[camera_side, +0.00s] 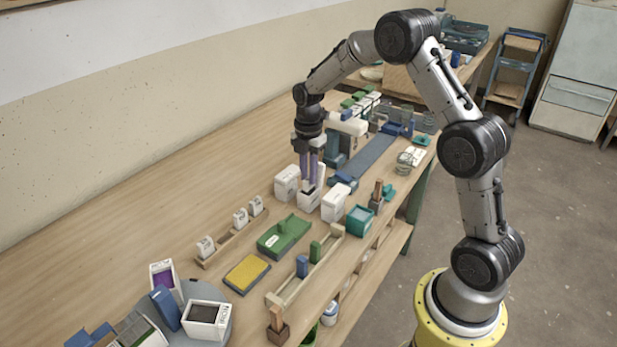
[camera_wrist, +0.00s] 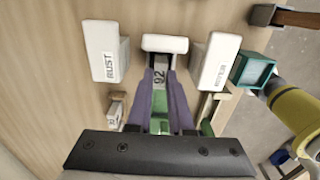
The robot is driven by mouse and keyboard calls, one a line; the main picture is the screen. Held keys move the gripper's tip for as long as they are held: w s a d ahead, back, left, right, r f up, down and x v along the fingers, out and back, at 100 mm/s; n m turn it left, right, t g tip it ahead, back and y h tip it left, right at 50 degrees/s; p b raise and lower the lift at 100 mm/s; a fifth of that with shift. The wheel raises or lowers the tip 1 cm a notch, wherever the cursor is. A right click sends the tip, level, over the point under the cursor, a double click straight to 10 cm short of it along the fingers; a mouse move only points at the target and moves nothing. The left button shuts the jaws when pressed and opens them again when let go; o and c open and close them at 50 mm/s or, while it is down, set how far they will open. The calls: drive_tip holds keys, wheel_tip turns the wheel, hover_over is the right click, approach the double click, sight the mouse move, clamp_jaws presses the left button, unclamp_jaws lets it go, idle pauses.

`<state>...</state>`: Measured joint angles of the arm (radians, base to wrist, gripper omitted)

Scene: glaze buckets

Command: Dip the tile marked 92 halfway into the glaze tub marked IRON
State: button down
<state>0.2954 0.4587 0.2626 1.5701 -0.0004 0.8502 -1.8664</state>
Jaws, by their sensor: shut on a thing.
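My gripper (camera_wrist: 160,78) has purple fingers closed on the narrow grey tile marked 92 (camera_wrist: 159,90). In the side view my gripper (camera_side: 310,183) points straight down at the middle of three white tubs (camera_side: 308,201). In the wrist view that white tub (camera_wrist: 165,43) is just beyond the fingertips; its label is hidden, and I cannot tell whether the tile is inside it. A white tub marked RUST (camera_wrist: 101,38) is on the left. Another white tub (camera_wrist: 216,60) is on the right, its label hard to read. I cannot make out IRON on any tub.
A round stand (camera_side: 190,290) at lower left holds a dark-filled tub (camera_side: 207,318) and a purple-filled tub (camera_side: 163,274). A green tray (camera_side: 283,236), a yellow pad (camera_side: 247,273) and wooden racks (camera_side: 231,237) lie nearby. The table's left side is clear.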

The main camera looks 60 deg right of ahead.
drive_tip(key=shift+r, duration=1.8)
drive_tip(key=shift+r, duration=0.1)
drive_tip(key=shift+r, duration=1.4)
